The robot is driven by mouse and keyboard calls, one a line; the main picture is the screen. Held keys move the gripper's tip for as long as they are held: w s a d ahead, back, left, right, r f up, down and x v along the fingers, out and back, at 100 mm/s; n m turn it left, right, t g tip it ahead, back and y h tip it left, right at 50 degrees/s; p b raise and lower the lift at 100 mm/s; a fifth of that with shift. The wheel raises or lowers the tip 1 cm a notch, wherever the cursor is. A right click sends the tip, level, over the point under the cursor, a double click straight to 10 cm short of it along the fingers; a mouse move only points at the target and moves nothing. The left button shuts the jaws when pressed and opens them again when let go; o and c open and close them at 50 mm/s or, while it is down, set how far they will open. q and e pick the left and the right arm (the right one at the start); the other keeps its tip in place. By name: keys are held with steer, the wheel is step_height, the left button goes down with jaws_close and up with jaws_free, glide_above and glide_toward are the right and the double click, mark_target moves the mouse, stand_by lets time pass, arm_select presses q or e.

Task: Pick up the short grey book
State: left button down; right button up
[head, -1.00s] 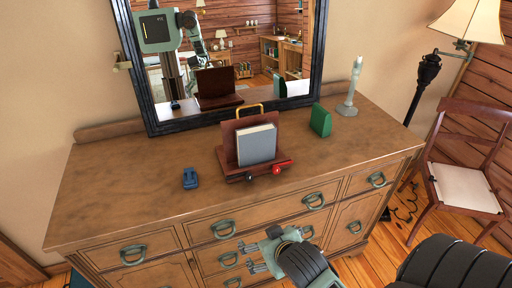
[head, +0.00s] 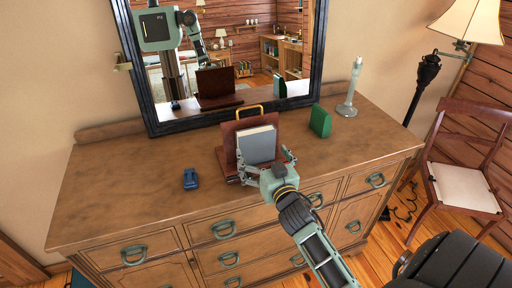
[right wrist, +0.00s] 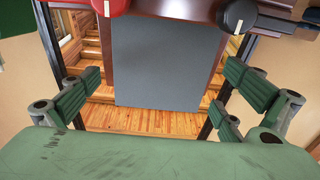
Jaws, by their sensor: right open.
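The short grey book (head: 257,145) stands upright, leaning back on a reddish-brown wooden stand (head: 228,136) on the dresser. It also shows in the right wrist view as a plain grey panel (right wrist: 165,60) between the fingers. My right gripper (head: 267,166) is open at the front of the book, one finger toward each side. In the right wrist view the gripper (right wrist: 162,75) shows a gap on both sides of the book. The gripper hides the lower front of the stand in the head view. My left gripper is not in view.
On the wooden dresser (head: 120,190), a small blue object (head: 190,179) lies left of the stand. A green block-shaped object (head: 320,121) and a pale candlestick (head: 348,100) stand to the right. A dark-framed mirror (head: 150,95) is behind. A chair (head: 465,170) stands at the right.

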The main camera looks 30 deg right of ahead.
mark_target(258, 148)
steer(key=p+x, duration=0.1)
steer(key=x, duration=0.2)
steer(key=shift+w+r, duration=0.1)
steer(key=shift+w, duration=0.75)
steer(key=shift+c, duration=0.3)
steer(key=c, duration=0.9)
steer(key=shift+c, duration=0.6)
